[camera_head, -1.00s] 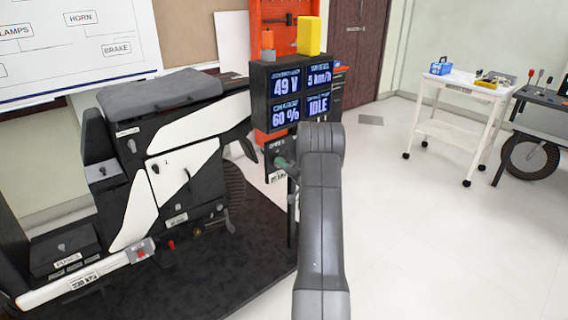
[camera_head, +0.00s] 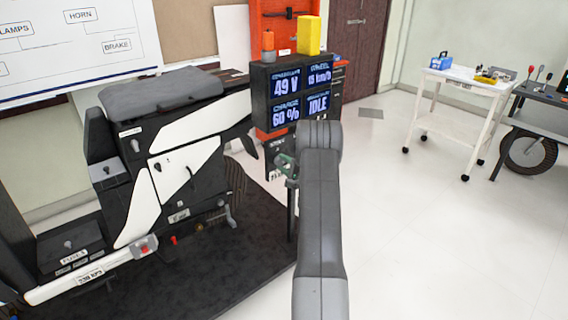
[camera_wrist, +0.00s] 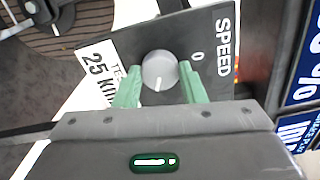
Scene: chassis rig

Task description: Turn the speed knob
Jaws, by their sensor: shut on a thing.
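The speed knob (camera_wrist: 160,71) is a round grey dial with a white pointer line, on a dark panel (camera_wrist: 212,78) marked "SPEED", "0" and "25 km". My gripper (camera_wrist: 160,85) has its green fingers shut on the two sides of the knob in the wrist view. In the head view my gripper (camera_head: 284,163) is at the panel below the display, and my arm hides part of it. The display (camera_head: 290,92) reads 49 V, 60 %, IDLE and a wheel speed that looks like 15 km/h.
The black and white scooter rig (camera_head: 180,165) stands left of my arm on a dark mat (camera_head: 225,265). A yellow block (camera_head: 309,35) sits on the display. A white cart (camera_head: 455,110) stands at the right. The floor between is clear.

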